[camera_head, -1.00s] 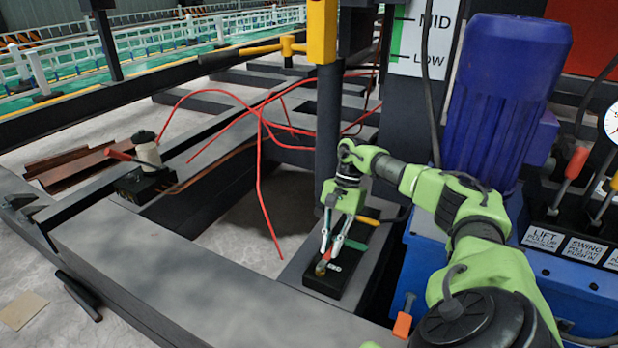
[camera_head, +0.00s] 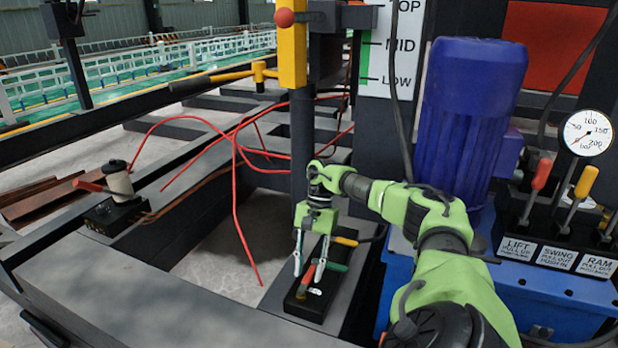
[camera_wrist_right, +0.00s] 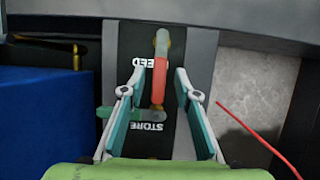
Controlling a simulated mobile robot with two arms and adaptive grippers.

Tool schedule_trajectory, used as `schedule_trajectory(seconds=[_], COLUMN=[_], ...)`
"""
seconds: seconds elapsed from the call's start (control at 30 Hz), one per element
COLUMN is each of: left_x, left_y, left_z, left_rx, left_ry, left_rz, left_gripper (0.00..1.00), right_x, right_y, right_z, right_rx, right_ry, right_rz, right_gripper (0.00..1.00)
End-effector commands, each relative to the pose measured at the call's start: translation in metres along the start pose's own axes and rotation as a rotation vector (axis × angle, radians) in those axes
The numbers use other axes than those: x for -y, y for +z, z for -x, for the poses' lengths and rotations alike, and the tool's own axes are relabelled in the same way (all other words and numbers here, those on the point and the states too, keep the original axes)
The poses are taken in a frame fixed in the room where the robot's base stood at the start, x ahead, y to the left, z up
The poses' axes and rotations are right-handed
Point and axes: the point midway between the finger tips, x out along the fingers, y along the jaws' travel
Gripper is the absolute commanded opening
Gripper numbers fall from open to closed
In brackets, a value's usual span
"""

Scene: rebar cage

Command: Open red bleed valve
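My right gripper (camera_wrist_right: 159,78) is open, one finger on each side of the red handle, with visible gaps. In the head view the right gripper (camera_head: 308,272) points down over the block, with the red handle (camera_head: 308,274) between its fingers. My left gripper is not in view.
A green handle (camera_wrist_right: 112,112) crosses beside and behind the left finger in the wrist view. A blue motor (camera_head: 470,110), lever bank (camera_head: 560,225) and gauge (camera_head: 588,132) stand right. Red hoses (camera_head: 240,205) run over the frame.

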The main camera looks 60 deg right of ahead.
Motion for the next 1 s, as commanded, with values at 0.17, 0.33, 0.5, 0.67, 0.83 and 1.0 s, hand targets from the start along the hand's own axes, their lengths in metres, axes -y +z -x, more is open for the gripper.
schedule_trajectory(seconds=[0.17, 0.33, 0.5, 0.67, 0.83, 1.0], left_x=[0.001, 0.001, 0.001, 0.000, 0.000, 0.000], left_y=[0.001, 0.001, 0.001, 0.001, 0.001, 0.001], left_z=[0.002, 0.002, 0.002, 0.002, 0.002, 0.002], left_rx=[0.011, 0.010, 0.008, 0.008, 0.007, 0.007], left_ry=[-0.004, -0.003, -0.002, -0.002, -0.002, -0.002], left_rz=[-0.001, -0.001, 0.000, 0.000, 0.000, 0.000], left_gripper=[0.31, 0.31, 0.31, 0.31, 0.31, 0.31], right_x=[0.000, 0.001, 0.002, 0.002, 0.002, 0.001], right_y=[0.001, 0.000, 0.000, 0.001, 0.000, 0.000], right_z=[0.000, 0.012, 0.046, 0.078, 0.102, 0.115], right_rx=[0.002, 0.000, 0.001, 0.001, 0.001, 0.000], right_ry=[0.001, -0.003, -0.006, -0.006, -0.004, -0.002], right_rz=[0.000, 0.000, 0.000, 0.000, 0.000, 0.000], right_gripper=[0.29, 0.29, 0.29, 0.29, 0.29, 0.29])
